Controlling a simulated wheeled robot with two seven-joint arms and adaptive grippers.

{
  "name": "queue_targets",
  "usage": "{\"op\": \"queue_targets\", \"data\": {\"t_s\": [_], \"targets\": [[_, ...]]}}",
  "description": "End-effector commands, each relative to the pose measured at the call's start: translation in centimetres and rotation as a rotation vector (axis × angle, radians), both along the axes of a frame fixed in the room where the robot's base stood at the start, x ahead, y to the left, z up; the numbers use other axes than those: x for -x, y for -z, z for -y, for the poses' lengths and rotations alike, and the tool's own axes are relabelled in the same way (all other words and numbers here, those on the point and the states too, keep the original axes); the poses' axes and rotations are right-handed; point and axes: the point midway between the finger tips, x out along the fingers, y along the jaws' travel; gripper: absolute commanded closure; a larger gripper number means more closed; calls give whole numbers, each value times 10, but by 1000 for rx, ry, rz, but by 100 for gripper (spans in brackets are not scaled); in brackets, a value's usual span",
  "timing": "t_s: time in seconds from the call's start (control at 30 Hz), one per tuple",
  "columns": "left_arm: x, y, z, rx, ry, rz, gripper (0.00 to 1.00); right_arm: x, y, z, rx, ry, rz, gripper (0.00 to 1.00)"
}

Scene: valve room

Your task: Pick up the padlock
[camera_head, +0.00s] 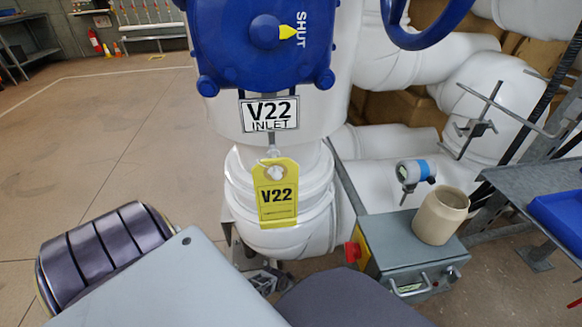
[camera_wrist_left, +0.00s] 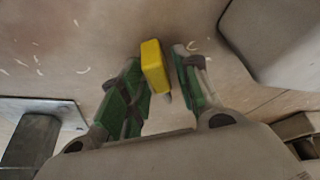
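In the left wrist view, a yellow block (camera_wrist_left: 155,66), which looks like the padlock, shows between the two green-padded fingers of my left gripper (camera_wrist_left: 157,57). A small grey part shows at its lower end. The left finger looks close to it or against it in the picture. A gap shows between it and the right finger, so the gripper looks open. I cannot tell its height above the beige surface. The head view shows no padlock and neither gripper; my own arm parts cover its lower left.
A white pipe with a blue valve body (camera_head: 262,45), a V22 sign (camera_head: 270,114) and a yellow V22 tag (camera_head: 277,193) stands ahead. A blue tray (camera_head: 560,215) is at right.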

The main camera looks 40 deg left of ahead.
Motion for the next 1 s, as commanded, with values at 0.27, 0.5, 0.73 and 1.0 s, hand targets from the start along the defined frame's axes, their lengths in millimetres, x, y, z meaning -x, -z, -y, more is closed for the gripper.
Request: {"op": "queue_targets", "data": {"t_s": [0.27, 0.5, 0.73, 1.0], "targets": [[0, 0, 0, 0, 0, 0, 100, 0, 0, 0, 0, 0, -1, 60], [0, 0, 0, 0, 0, 0, 100, 1, 2, 0, 1, 0, -5, 60], [0, -4, 0, 0, 0, 0, 100, 2, 1, 1, 6, 1, -10, 60], [0, -19, 0, 0, 0, 0, 100, 4, -9, 3, 19, 0, -20, 60]]}}
